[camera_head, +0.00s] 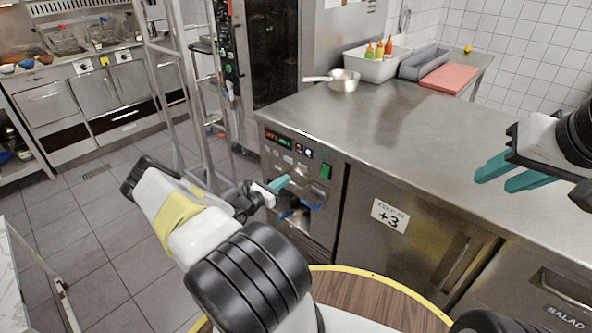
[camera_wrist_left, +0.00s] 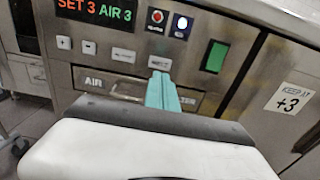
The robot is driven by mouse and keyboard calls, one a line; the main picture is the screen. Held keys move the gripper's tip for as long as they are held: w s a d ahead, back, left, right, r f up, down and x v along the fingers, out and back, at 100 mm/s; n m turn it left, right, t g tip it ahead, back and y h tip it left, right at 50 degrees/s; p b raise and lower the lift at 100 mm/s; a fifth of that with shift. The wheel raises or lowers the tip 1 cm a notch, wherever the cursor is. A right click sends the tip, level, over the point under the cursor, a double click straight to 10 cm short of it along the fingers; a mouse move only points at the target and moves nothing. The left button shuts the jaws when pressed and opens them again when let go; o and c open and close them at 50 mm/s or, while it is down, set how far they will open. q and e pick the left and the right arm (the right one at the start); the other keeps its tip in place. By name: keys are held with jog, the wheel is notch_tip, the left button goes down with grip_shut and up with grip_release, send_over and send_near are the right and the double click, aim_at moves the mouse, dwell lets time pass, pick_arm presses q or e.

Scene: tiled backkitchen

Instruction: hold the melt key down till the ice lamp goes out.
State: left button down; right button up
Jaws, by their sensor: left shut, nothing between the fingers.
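The fridge control panel (camera_wrist_left: 130,52) is on the counter front. Its display (camera_wrist_left: 95,15) reads SET 3 AIR 3. Several small white keys sit below it; the rightmost key (camera_wrist_left: 160,62) has a label too small to read. Above the keys are a red lamp (camera_wrist_left: 157,19) and a blue-white lamp (camera_wrist_left: 182,25), which is glowing; I cannot read their labels. My left gripper (camera_wrist_left: 161,76) is shut and empty, its teal tips right at the lower edge of the rightmost key. I cannot tell whether they touch it. My right gripper (camera_head: 503,177) is open above the counter.
A green switch (camera_wrist_left: 215,56) is right of the keys. A ladder-like rack (camera_head: 185,100) stands left of the panel.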

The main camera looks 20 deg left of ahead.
aim_at(302, 167)
pick_arm(q)
jog(key=x, duration=0.8)
jog(key=shift+w, duration=0.1)
